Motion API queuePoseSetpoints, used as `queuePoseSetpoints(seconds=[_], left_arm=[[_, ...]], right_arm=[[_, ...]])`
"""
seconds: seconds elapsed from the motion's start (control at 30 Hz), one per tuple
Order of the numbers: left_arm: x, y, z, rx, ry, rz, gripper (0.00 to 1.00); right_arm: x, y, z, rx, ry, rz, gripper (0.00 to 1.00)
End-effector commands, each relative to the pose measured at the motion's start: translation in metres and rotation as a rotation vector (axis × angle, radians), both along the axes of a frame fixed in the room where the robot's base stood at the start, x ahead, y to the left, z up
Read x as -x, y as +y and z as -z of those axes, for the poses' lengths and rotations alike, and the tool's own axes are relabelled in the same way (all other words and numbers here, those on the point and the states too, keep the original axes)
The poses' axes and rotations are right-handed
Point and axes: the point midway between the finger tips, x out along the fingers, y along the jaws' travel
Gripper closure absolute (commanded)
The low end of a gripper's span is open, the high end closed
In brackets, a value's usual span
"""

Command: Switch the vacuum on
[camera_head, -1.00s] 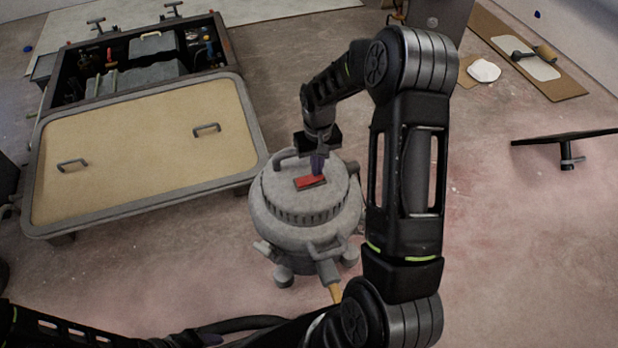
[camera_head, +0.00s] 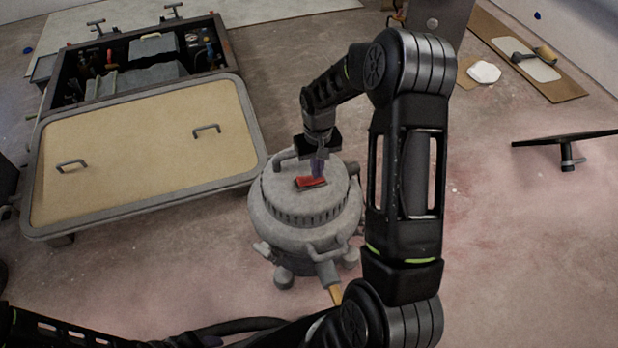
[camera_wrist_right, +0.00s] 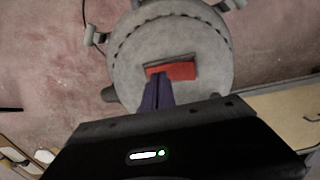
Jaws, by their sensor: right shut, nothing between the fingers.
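The grey round vacuum (camera_head: 305,222) stands on the floor in the middle of the head view. A red rocker switch (camera_head: 310,182) sits in a recess on its lid. It also shows in the right wrist view (camera_wrist_right: 174,71). My right gripper (camera_head: 318,174) is shut and empty, with its purple fingertips (camera_wrist_right: 157,80) pointing down at the switch. The tips are at the switch's edge; I cannot tell for sure whether they press on it. My left gripper is not in view; only part of a dark arm shows at the bottom left.
A tan-topped hatch panel (camera_head: 140,150) with two handles lies left of the vacuum. Behind it is an open bay (camera_head: 222,50) with equipment. A board with a roller (camera_head: 540,55) lies at the far right. The floor at right is mostly clear.

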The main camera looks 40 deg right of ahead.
Motion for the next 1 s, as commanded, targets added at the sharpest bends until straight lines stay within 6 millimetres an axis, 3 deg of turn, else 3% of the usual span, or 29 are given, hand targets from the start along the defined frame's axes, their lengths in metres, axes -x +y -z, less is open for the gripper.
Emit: queuePoseSetpoints(seconds=[0.7,1.0], left_arm=[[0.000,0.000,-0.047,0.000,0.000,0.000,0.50],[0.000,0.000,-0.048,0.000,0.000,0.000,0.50]], right_arm=[[0.000,0.000,-0.064,0.000,-0.001,0.000,1.00],[0.000,0.000,-0.066,0.000,0.000,0.000,1.00]])
